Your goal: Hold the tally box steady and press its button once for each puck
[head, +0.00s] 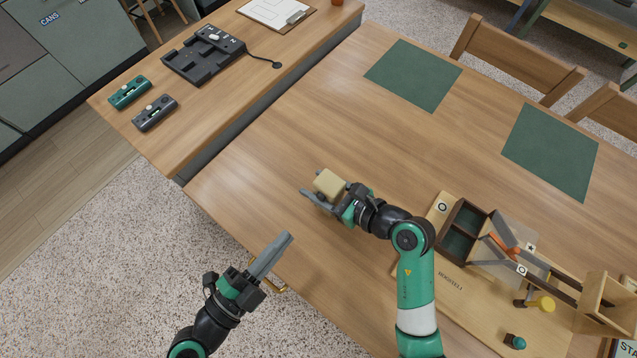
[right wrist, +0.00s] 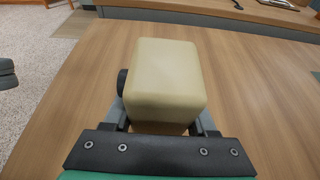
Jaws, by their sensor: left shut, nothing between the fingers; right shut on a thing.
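A cream box with rounded edges (head: 329,184), which I take to be the tally box, is held in my right gripper (head: 326,196) over the table's left part. In the right wrist view the box (right wrist: 165,80) fills the middle, between the fingers. A dark round knob (right wrist: 122,82), perhaps its button, sticks out on its left side. My left gripper (head: 287,238) is shut and empty, below and left of the box and apart from it, past the table's edge. I cannot make out any pucks for certain.
A wooden board (head: 459,290) with a dark divided tray (head: 463,218), a clear panel and knobs lies at the table's right. Two green mats (head: 413,75) lie farther back. A side counter (head: 210,95) holds a black dock (head: 203,54) and two small devices. The table's middle is clear.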

